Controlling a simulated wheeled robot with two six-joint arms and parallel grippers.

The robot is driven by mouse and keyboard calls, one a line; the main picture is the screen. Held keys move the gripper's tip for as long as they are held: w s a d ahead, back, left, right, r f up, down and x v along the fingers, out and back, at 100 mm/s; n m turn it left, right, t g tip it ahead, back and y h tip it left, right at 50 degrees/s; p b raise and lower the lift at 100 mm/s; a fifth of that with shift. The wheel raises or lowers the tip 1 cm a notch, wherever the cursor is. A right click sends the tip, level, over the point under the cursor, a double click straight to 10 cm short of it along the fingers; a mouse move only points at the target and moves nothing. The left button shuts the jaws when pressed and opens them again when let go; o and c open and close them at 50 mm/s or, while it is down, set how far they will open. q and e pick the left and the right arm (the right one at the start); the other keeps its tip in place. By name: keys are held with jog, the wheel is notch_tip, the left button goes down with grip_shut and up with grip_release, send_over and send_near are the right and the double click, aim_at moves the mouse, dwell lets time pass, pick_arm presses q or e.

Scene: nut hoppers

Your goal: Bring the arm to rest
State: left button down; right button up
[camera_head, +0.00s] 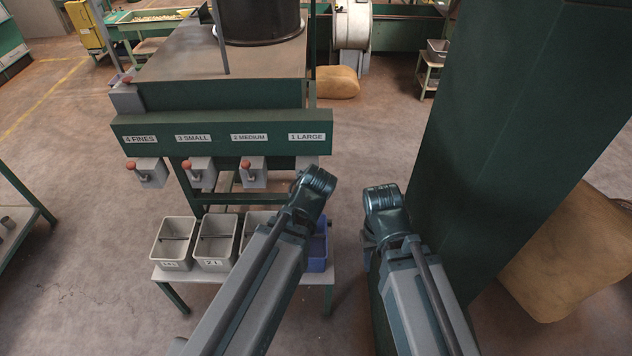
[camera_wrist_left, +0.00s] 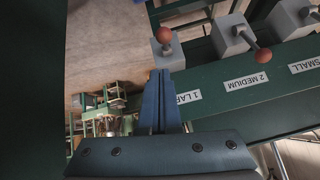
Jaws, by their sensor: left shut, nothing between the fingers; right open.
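My left arm reaches up from the bottom of the head view to the wrist below the "1 LARGE" label (camera_head: 307,137); its gripper is hidden there. In the left wrist view the left gripper (camera_wrist_left: 161,97) is shut and empty. Its fingertips appear close to the outlet with a red knob (camera_wrist_left: 163,36) by the "1 LARGE" label; whether they touch is unclear. My right arm is folded beside the dark green column (camera_head: 510,120). Its gripper (camera_head: 367,243) shows only in small part behind the wrist, open, with nothing seen in it.
The green hopper front (camera_head: 220,122) carries outlets with red knobs (camera_head: 185,165). Below, a low stand (camera_head: 190,275) bears grey bins (camera_head: 160,250) and a blue bin (camera_head: 318,252), partly covered by my left arm. A tan sack (camera_head: 565,250) lies right of the column. Open floor lies left of the stand.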

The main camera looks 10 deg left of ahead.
dwell(0.3)
pick_arm(q)
jog(key=s+d+f+m+g, duration=0.2)
jog(key=s+d+g, duration=0.1)
jog(key=s, duration=0.5)
jog(key=s+d+f+m+g+h, duration=0.1)
jog(key=s+d+f+m+g, duration=0.1)
jog(key=s, duration=0.7)
jog(key=d+f+g, duration=0.1)
jog(key=d+g, duration=0.1)
jog(key=g, duration=0.1)
jog(key=shift+d+f, duration=0.15)
jog(key=shift+f, duration=0.1)
jog(key=shift+w, duration=0.15)
